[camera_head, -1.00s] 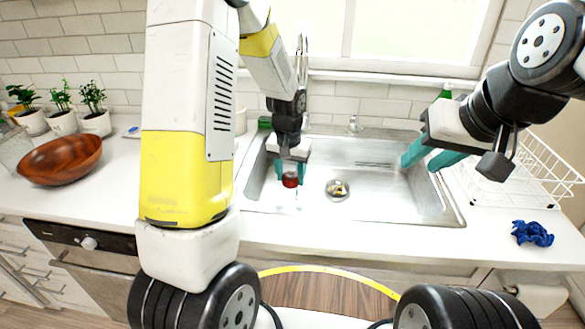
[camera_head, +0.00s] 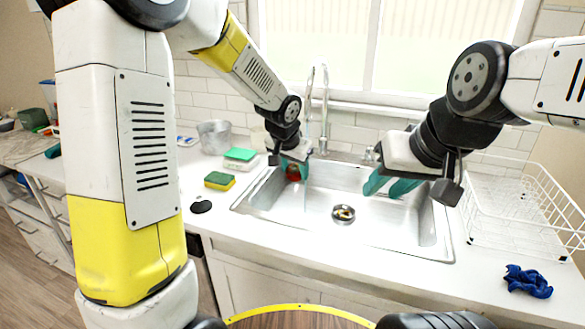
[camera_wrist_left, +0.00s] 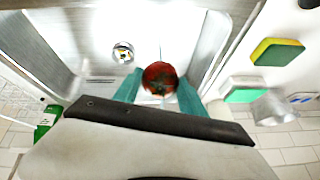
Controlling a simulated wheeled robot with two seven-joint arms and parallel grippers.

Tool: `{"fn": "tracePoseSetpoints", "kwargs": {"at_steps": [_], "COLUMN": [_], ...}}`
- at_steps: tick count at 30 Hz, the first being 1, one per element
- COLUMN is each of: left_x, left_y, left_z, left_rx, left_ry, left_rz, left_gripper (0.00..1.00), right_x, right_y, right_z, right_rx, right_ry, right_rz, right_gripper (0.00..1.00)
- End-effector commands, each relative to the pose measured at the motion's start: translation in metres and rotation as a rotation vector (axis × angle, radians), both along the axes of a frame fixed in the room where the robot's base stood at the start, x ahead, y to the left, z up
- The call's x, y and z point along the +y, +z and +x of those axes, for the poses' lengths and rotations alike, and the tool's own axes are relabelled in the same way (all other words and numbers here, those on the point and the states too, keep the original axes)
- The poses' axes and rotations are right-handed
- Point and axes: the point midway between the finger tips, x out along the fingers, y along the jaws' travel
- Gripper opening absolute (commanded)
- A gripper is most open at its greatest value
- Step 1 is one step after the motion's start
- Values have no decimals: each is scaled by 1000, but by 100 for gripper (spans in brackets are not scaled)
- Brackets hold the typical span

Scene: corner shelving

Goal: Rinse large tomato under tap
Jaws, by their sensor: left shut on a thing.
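The large red tomato (camera_head: 293,172) is held between the teal fingers of my left gripper (camera_head: 294,168), over the left back part of the steel sink (camera_head: 380,228). In the left wrist view the tomato (camera_wrist_left: 160,78) sits between both fingertips, its green stem end showing. The tap (camera_head: 324,110) stands behind the sink, just right of my left gripper. A thin line shows beside the tomato in the wrist view; I cannot tell if it is water. My right gripper (camera_head: 390,186) is open and empty above the sink's right back part.
A green and yellow sponge (camera_head: 219,181) lies on the counter left of the sink, with a teal-topped block (camera_head: 240,155) and a metal pot (camera_head: 214,136) behind it. A white wire rack (camera_head: 520,215) and a crumpled blue cloth (camera_head: 528,281) are at the right.

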Motion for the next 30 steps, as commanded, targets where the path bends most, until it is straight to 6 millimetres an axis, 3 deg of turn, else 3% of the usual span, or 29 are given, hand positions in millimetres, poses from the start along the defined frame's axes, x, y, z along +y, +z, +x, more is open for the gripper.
{"fn": "tracePoseSetpoints", "kwargs": {"at_steps": [30], "left_x": [-25], "left_y": [-21], "left_z": [97], "left_rx": [2], "left_ry": [2], "left_rz": [0], "left_gripper": [7], "right_x": [0], "right_y": [0], "right_z": [0], "right_rx": [0], "right_ry": [0], "right_rz": [0], "right_gripper": [35]}}
